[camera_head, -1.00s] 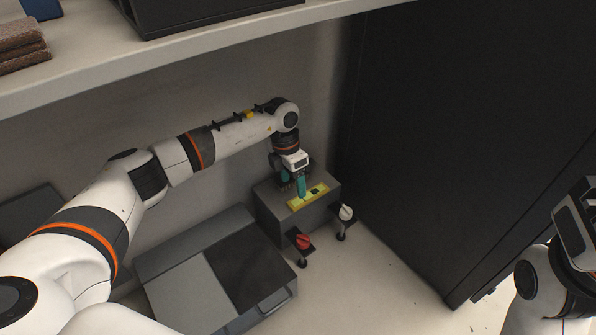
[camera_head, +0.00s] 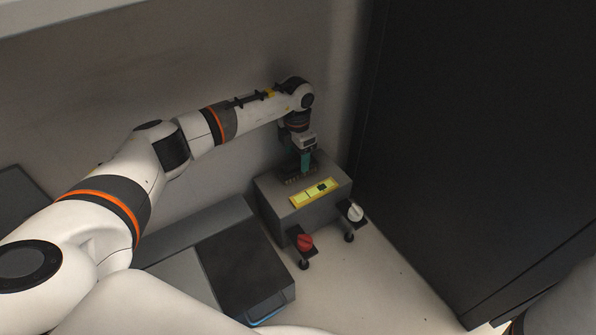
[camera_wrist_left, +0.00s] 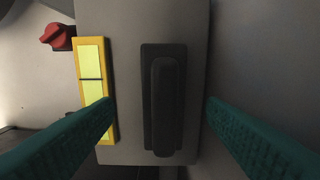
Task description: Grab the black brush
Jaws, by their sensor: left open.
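The black brush (camera_wrist_left: 164,105) lies on top of a grey box (camera_head: 313,216), beside a yellow-framed panel. In the left wrist view it sits between the two teal fingers of my left gripper (camera_wrist_left: 162,125), with clear gaps on both sides. My left gripper (camera_head: 304,166) is open and points down over the back of the box in the head view. There it partly hides the brush, whose dark edge (camera_head: 292,181) shows beneath the fingers. My right gripper is not in view.
The box carries a yellow panel (camera_head: 315,193). A red knob (camera_head: 304,242) and a white knob (camera_head: 354,212) stand at its front. A grey case (camera_head: 243,268) with a dark top lies in front left. A tall black cabinet (camera_head: 460,150) stands on the right.

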